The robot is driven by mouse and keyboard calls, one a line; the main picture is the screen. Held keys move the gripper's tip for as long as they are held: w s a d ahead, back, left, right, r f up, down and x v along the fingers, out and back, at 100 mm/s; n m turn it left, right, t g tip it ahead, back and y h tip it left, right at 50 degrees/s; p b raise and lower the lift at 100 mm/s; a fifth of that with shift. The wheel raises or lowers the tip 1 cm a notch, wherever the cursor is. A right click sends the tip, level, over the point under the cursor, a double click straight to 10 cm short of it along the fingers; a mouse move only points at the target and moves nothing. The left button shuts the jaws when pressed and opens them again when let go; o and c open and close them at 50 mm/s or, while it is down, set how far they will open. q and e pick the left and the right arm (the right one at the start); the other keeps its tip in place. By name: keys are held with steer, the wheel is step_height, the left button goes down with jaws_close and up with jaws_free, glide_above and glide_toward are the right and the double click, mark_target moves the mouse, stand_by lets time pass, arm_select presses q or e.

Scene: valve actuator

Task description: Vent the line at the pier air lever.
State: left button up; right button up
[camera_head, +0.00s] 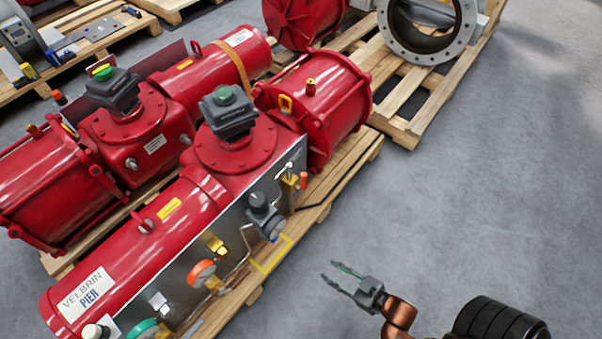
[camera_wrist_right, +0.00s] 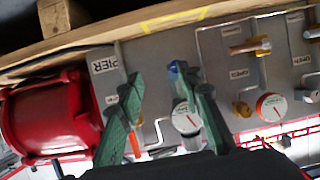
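The red pier actuator (camera_head: 135,240), labelled VELBRIN PIER, lies along a pallet at the left, with a grey panel (camera_head: 232,233) on its side. Near the panel's far end a brass valve (camera_head: 290,186) has a small orange-red lever (camera_head: 304,181); which fitting is the air lever is not readable here. My right gripper (camera_head: 333,272) is open and empty over the floor, right of the panel and apart from it. In the wrist view its green fingers (camera_wrist_right: 156,76) spread before the panel, and an orange lever (camera_wrist_right: 135,145) shows beside the left finger. My left gripper is out of view.
A second red actuator (camera_head: 120,125) stands behind. Grey floor (camera_head: 480,170) is clear at the right.

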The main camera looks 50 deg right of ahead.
steer(key=w+d+r+m+t+h+p, duration=0.1)
steer(key=w+d+r, duration=0.2)
steer(key=w+r, duration=0.3)
steer(key=w+d+r+t+h+p, duration=0.1)
steer(key=w+d+r+t+p, duration=0.15)
steer(key=w+r, duration=0.3)
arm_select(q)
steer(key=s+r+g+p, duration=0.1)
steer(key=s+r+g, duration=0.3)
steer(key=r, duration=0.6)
arm_select(e)
steer(key=m+h, duration=0.2)
steer(key=h, duration=0.1)
glide_toward(306, 179)
steer(key=a+x, duration=0.1)
steer(key=x, duration=0.3)
steer(key=shift+t, duration=0.25)
steer(key=b+x, duration=0.1)
steer(key=x, duration=0.2)
steer(key=d+b+x, duration=0.1)
steer(key=x, duration=0.2)
steer(key=shift+w+d+r+b, duration=0.1)
steer(key=shift+w+b, duration=0.25)
steer(key=shift+w, duration=0.2)
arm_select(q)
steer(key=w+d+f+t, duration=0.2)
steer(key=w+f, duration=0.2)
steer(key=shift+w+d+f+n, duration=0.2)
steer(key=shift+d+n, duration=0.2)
